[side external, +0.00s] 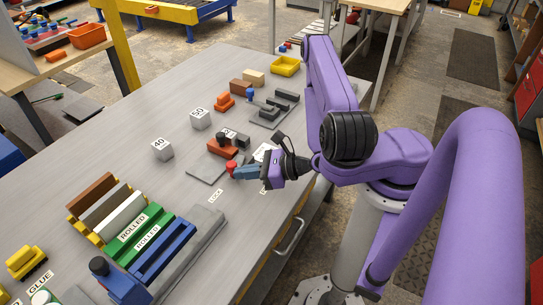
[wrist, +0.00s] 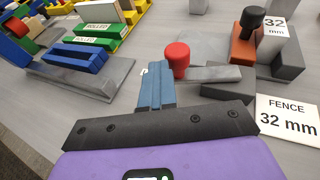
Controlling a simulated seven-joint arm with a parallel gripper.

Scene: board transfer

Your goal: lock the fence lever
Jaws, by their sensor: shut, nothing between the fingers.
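The fence lever is a flat grey bar with a red knob (wrist: 177,55) at its left end in the wrist view. The bar (wrist: 215,74) runs right over a dark grey block. My gripper (wrist: 156,70) has its blue fingers shut and empty, just left of the red knob; I cannot tell whether they touch it. In the side view my gripper (side external: 240,172) is low over the table, close beside the red knob (side external: 230,169). A LOCK label (side external: 215,195) lies on the table near the knob. The fingers hide part of the lever in the side view.
An orange block with a black knob (wrist: 252,18) and a 32 mm block (wrist: 273,34) stand behind the lever. A FENCE 32 mm card (wrist: 288,121) lies at right. Grey 40 (side external: 162,150) and 50 (side external: 200,119) blocks stand apart. A rack of boards (side external: 110,205) is at lower left.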

